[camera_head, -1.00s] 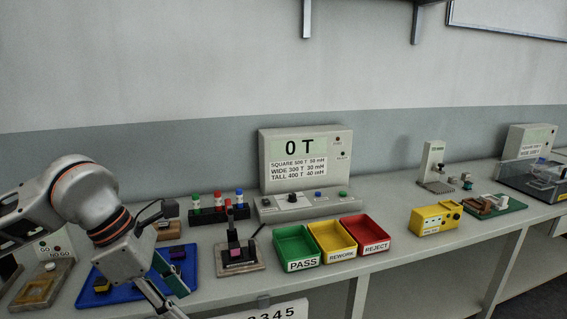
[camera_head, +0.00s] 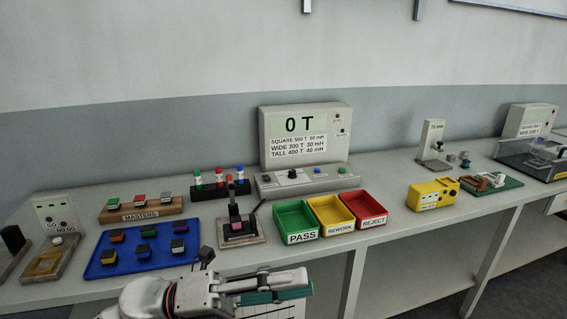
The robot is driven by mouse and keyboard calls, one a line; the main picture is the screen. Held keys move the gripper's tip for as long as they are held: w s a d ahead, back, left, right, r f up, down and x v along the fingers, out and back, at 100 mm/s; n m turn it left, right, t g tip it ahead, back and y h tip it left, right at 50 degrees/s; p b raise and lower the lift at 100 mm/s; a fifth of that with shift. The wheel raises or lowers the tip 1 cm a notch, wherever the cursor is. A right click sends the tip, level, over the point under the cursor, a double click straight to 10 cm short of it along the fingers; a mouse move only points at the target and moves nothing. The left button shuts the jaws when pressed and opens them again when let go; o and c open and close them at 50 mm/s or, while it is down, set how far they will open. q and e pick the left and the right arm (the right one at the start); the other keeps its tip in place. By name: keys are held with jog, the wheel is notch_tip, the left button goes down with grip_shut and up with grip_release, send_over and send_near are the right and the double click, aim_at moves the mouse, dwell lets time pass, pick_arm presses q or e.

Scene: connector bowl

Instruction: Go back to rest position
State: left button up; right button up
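My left gripper (camera_head: 290,284) is at the bottom of the head view, in front of the bench's front edge and below the tray of coloured blocks. My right gripper is not in view.
On the bench (camera_head: 385,225) stand a blue tray (camera_head: 126,263) of several blocks, a masters rack (camera_head: 141,213), a test fixture (camera_head: 240,229), a meter (camera_head: 303,140), and green (camera_head: 297,220), yellow (camera_head: 331,214) and red (camera_head: 363,208) bins. A yellow box (camera_head: 432,195) is further right.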

pick_arm(q)
jog(key=w+a+f+n+t+y, duration=0.5)
jog(key=f+n+t, duration=0.4)
jog(key=n, duration=0.5)
jog(key=w+a+f+n+t+y, duration=0.3)
jog(key=a+f+n+t+y, duration=0.4)
jog(key=f+n, duration=0.5)
jog(key=s+a+f+n+g+y, duration=0.1)
jog(key=s+a+f+n+y, duration=0.1)
jog(key=s+f, duration=0.3)
jog(key=s+a+f+n+g+y, duration=0.2)
jog(key=s+a+f+n, duration=0.2)
jog(key=f, duration=0.6)
jog(key=s+a+f+n+g+y, duration=0.2)
jog(key=s+a+f+n, duration=0.1)
jog(key=s+f, duration=0.3)
jog(key=shift+a+f+n, duration=0.2)
jog(key=shift+f+n, duration=0.6)
